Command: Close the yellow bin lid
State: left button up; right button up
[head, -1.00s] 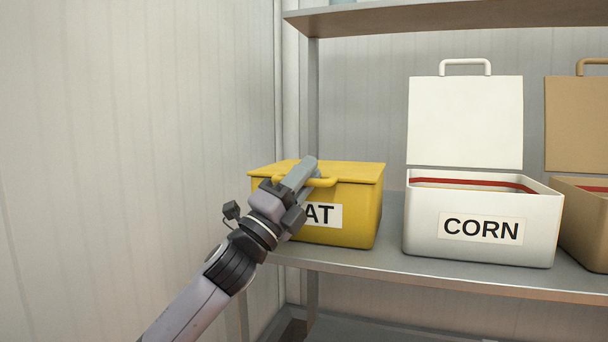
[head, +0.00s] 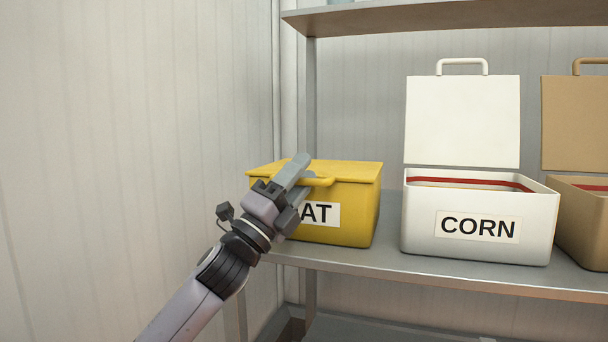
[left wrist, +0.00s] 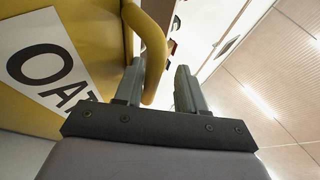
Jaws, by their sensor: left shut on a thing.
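The yellow bin (head: 360,215) stands at the left end of the shelf, its label partly hidden by my gripper. Its yellow lid (head: 345,168) lies down flat over the bin's top. The lid's yellow handle (head: 321,182) sticks out at the front edge. My left gripper (head: 298,174) is at the front of the bin, shut on this handle. In the left wrist view the handle (left wrist: 154,50) runs between the two fingers (left wrist: 160,88), with the OAT label beside it. My right gripper is not in view.
A white CORN bin (head: 540,225) stands to the right with its lid (head: 463,120) upright. A tan bin (head: 585,235) with a raised lid is cut off at the right edge. An upper shelf (head: 450,20) is overhead; a wall (head: 130,120) is close on the left.

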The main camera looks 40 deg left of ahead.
pick_arm(q)
jog(key=v, duration=0.6)
jog(key=shift+s+f, duration=0.15)
jog(key=shift+s, duration=0.05)
dwell(0.5)
